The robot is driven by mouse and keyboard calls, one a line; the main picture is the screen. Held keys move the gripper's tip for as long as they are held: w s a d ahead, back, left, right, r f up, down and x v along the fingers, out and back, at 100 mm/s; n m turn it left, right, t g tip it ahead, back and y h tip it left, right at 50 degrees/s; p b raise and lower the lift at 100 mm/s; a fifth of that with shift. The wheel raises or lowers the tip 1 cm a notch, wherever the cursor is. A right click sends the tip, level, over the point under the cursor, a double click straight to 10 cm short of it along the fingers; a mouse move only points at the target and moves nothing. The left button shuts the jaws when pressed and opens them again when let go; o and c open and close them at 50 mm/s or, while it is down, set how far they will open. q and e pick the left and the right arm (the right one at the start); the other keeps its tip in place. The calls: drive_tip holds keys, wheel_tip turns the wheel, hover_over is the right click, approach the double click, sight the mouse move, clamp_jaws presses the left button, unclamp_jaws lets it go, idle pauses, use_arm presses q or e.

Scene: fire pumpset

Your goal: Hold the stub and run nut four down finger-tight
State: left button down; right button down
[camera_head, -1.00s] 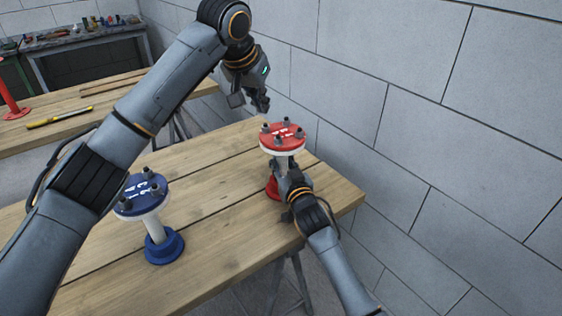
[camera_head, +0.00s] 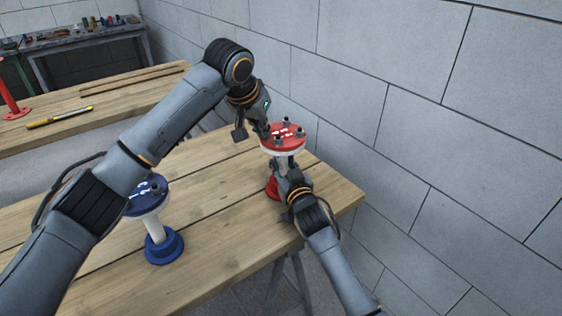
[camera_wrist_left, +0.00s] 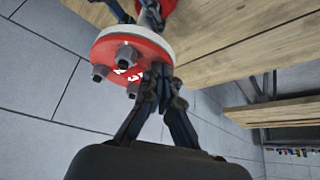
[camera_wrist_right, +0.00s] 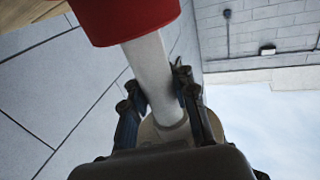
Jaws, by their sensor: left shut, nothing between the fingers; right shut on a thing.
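The red stub stands on the bench, with a red flange disc (camera_head: 283,137) on top, a white pipe (camera_wrist_right: 152,75) and a red foot (camera_head: 272,187). Several grey nuts on studs (camera_wrist_left: 127,57) stick up from the disc, which has white markings. My right gripper (camera_head: 284,172) is shut around the white pipe below the disc; its fingers (camera_wrist_right: 155,82) lie on both sides of the pipe. My left gripper (camera_head: 264,130) is at the disc's left far edge. Its fingers (camera_wrist_left: 160,78) are shut and empty, overlapping the rim in the left wrist view; a stud there may be hidden.
A blue stub (camera_head: 150,197) stands on the same wooden bench (camera_head: 215,222), partly behind my left arm. A second bench (camera_head: 110,103) holds a yellow tool (camera_head: 58,117). A block wall (camera_head: 430,120) rises close behind the red stub.

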use_arm(q)
drive_tip(key=shift+w, duration=0.2)
use_arm(e)
drive_tip(key=shift+s+a+f, duration=0.1)
drive_tip(key=shift+s+f, duration=0.05)
drive_tip(key=shift+f, duration=0.3)
use_arm(q)
drive_tip(key=shift+w+a, duration=0.1)
drive_tip(key=shift+a, duration=0.15)
drive_tip(key=shift+w+a, duration=0.25)
drive_tip(key=shift+a, duration=0.25)
use_arm(e)
drive_tip(key=shift+r, duration=0.1)
use_arm(q)
drive_tip(key=shift+w+a, duration=0.1)
idle(0.4)
